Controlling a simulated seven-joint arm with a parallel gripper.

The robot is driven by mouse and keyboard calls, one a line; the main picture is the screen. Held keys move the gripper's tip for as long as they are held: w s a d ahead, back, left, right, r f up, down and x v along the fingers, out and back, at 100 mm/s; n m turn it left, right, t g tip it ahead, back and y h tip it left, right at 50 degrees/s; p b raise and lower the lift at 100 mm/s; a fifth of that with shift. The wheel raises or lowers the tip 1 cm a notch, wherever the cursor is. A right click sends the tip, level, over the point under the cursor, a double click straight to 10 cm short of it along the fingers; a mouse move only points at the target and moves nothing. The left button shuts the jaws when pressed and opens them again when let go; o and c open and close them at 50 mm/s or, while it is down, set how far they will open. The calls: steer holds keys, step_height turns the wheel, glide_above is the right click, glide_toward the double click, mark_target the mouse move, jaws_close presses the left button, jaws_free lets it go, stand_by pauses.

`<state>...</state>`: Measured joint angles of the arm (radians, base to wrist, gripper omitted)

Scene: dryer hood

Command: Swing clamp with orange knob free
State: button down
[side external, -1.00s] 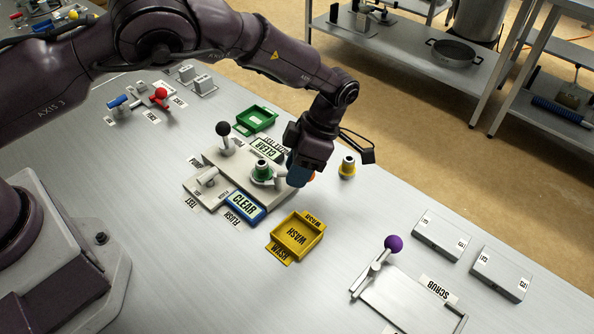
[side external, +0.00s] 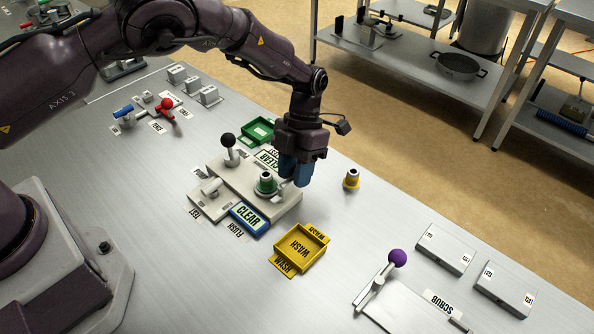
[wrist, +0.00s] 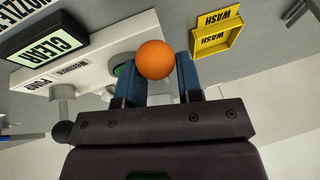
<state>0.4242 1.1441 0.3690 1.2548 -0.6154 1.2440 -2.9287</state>
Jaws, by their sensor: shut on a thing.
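The orange knob (wrist: 155,60) of the clamp sits between the blue fingers of my gripper (wrist: 158,82) in the wrist view. My gripper (side external: 293,180) is shut on this knob; in the side view the fingers hide it. The clamp's grey arm (side external: 281,187) shows beside a green-collared fitting (side external: 266,184) on the raised pale block (side external: 285,208). The fitting stands upright on the block, just left of my fingers. In the wrist view the green part (wrist: 121,68) is partly hidden behind a finger.
A black-knobbed lever (side external: 229,148) stands on the block's far left. A green tray (side external: 258,131) is behind. A yellow-collared fitting (side external: 351,180) stands to the right, with bare table around it.

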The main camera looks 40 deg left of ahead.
steer(key=shift+w+a+n, duration=0.1)
steer(key=shift+n, duration=0.2)
steer(key=c, duration=0.8)
jaws_free()
